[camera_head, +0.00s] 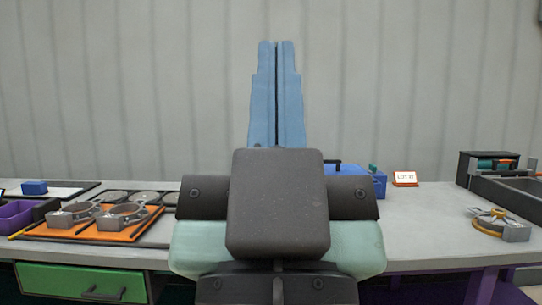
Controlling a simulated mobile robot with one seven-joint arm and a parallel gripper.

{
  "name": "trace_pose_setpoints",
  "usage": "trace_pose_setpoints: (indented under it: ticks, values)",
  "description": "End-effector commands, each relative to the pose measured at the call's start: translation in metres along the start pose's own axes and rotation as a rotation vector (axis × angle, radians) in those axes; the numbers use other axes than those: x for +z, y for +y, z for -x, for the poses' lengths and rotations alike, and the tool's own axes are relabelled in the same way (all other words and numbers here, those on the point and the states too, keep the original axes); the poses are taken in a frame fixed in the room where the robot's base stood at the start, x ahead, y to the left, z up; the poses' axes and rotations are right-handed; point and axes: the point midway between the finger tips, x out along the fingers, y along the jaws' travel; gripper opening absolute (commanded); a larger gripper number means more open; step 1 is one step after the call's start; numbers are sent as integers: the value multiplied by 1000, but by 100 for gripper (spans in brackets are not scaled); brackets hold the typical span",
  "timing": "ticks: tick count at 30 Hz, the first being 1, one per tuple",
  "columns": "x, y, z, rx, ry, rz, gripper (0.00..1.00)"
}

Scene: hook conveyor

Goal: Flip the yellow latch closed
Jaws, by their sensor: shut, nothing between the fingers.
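My gripper (277,48) stands upright in the middle of the head view, its two blue fingers side by side and shut, with nothing between them. It appears in front of the grey wall, above the bench line. I cannot clearly make out a yellow latch. A grey metal fixture (514,233) on the bench at the right has a yellow-orange curved part (487,229) along its front, too small to tell whether it is a latch. My gripper is up and left of it in the picture, apart from it. My own arm hides the middle of the bench.
An orange tray (88,231) with grey clamp-like parts lies at the left. A blue box (372,184) shows partly behind my arm, beside a "LOT 27" sign (404,179). A dark bin (508,197) stands at the far right. The grey bench top (428,224) is clear right of my arm.

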Motion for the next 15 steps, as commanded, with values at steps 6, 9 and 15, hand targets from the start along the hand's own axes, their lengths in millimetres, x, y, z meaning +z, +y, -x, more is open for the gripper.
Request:
trace_pose_setpoints:
  ticks: [6, 9, 15]
  values:
    - [-65, 0, -68, -1, 1, 0, 0]
    - [-88, 0, -92, -1, 1, -1, 0]
    - [-133, 0, -140, -1, 0, -1, 0]
